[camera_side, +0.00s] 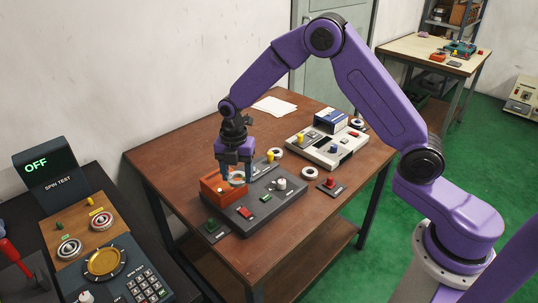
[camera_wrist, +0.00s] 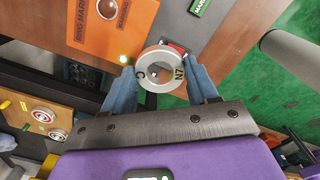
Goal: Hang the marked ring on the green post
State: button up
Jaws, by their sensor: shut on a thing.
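My gripper (camera_side: 237,176) is shut on a pale metal ring (camera_side: 236,179), which it holds just beside the orange ring marker box. In the wrist view the ring (camera_wrist: 141,74) sits between the blue fingers of my gripper (camera_wrist: 163,78). Dark characters, a "C" and what looks like "N7", show on its face. A small green post (camera_side: 211,224) stands on a dark square base near the table's front corner, below and left of the ring in the side view and apart from it.
The orange ring marker box (camera_side: 209,193) stands on a grey panel (camera_side: 262,208) with red and green buttons. Loose rings (camera_side: 310,172) and a red post (camera_side: 329,182) lie to the right. A pale console (camera_side: 320,158) stands behind. A spin test station (camera_side: 105,262) is at left.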

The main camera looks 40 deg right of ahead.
aim_at(211, 219)
jog(key=a+f, duration=0.1)
jog(key=a, duration=0.2)
jog(key=w+a+f+n, duration=0.1)
jog(key=a+f, duration=0.1)
jog(key=a, duration=0.1)
jog(key=a+f+n, duration=0.1)
jog(key=a, duration=0.2)
jog(key=shift+w+a+f, duration=0.2)
jog(key=shift+a, duration=0.2)
jog(key=shift+f, duration=1.9)
jog(key=shift+f, duration=1.75)
jog(key=o, duration=1.4)
jog(key=shift+r, duration=3.75)
